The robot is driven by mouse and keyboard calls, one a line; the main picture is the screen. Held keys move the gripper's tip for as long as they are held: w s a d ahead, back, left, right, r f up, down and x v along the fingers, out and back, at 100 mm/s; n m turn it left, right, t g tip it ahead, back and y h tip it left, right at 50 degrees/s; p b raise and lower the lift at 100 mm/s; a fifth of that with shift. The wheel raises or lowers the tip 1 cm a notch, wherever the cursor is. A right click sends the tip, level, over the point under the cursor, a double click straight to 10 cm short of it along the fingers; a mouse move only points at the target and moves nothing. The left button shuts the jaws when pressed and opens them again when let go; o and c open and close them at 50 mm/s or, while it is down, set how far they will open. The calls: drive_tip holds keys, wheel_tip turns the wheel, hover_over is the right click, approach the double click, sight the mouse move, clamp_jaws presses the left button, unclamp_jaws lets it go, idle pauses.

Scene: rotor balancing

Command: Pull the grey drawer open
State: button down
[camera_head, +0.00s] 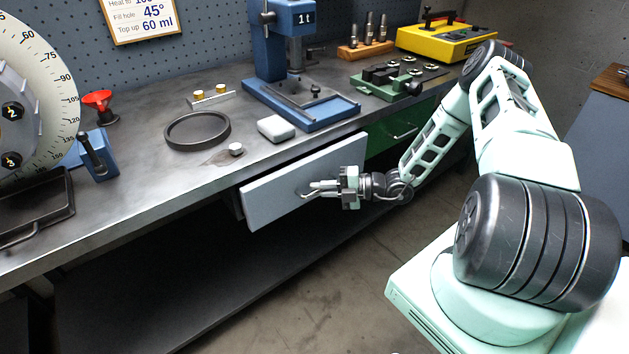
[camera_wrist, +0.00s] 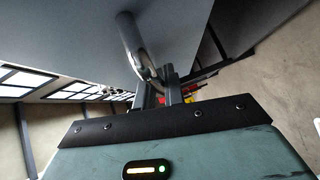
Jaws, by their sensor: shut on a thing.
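The grey drawer (camera_head: 280,192) is set under the workbench top, left of a green drawer. Its front appears to stand a little out from the bench edge. Its bar handle is on the front, near the right side. My gripper (camera_head: 318,189) is at the handle and shut on it. In the wrist view the two fingers (camera_wrist: 160,92) close around the curved metal handle (camera_wrist: 130,38), in front of the grey drawer face (camera_wrist: 85,30). The inside of the drawer is hidden.
The green drawer (camera_head: 402,130) is just to the right. Open floor (camera_head: 345,285) lies in front of the drawer.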

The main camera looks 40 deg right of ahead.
drive_tip(key=s+d+p, duration=0.1)
drive_tip(key=s+p, duration=0.2)
drive_tip(key=s, duration=2.6)
drive_tip(key=shift+p, duration=0.4)
drive_tip(key=shift+s, duration=0.1)
drive_tip(key=c, duration=1.5)
unclamp_jaws()
drive_tip(key=shift+d, duration=0.1)
drive_tip(key=b+v, duration=0.3)
drive_tip(key=v, duration=1.4)
drive_tip(key=shift+s, duration=0.2)
drive_tip(key=shift+r, duration=0.15)
